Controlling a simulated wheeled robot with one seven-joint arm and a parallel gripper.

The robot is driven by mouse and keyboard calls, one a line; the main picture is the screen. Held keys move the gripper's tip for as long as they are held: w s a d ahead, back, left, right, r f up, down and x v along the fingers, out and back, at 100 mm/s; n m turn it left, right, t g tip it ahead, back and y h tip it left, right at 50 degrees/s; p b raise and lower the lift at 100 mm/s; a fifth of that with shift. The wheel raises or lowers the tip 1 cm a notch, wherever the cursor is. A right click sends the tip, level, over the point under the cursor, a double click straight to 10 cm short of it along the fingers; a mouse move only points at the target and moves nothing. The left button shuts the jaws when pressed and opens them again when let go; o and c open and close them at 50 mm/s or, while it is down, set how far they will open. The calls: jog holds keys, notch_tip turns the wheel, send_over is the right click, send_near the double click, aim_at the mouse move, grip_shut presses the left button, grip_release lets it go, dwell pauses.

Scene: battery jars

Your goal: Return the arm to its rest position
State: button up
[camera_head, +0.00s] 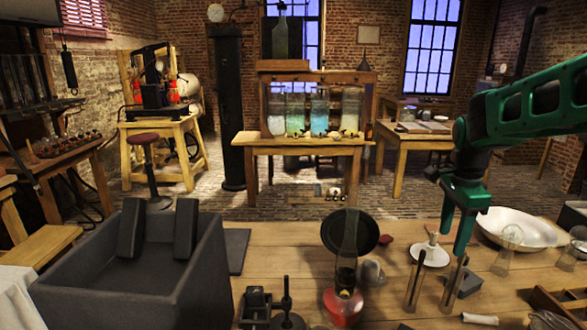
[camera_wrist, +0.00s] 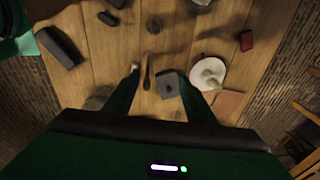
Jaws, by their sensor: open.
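My green arm (camera_head: 525,105) reaches in from the right in the head view. My gripper (camera_head: 456,245) points down over the right half of the wooden table (camera_head: 280,248). Its fingertips show near the top of a clear glass tube (camera_head: 451,288); I cannot tell whether they touch it. In the wrist view my gripper (camera_wrist: 160,84) has its two fingers spread apart. Nothing is clearly held between them. A dark stick (camera_wrist: 148,72) and a grey block (camera_wrist: 169,84) show in the gap, seemingly below the fingers.
A grey open bin (camera_head: 75,292) with two dark slabs inside stands at the left. A red-based lamp (camera_head: 343,306), a second glass tube (camera_head: 415,286), a white disc (camera_head: 432,256) and a wide white bowl (camera_head: 515,229) stand around my gripper. The air above the table's middle looks clear.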

jog(key=s+d+f+n, duration=0.1)
jog(key=s+n, duration=0.5)
jog(key=s, duration=0.9)
jog(key=s+d+f+n+g+y, duration=0.1)
jog(key=s+f+n, duration=0.2)
jog(key=s, duration=1.1)
jog(key=n, duration=0.3)
jog(key=shift+s+d+f, duration=0.15)
jog(key=shift+s+d, duration=0.05)
jog(key=shift+s, duration=0.15)
jog(key=shift+w+f, duration=0.25)
jog(key=shift+w, duration=0.4)
jog(key=shift+o, duration=0.5)
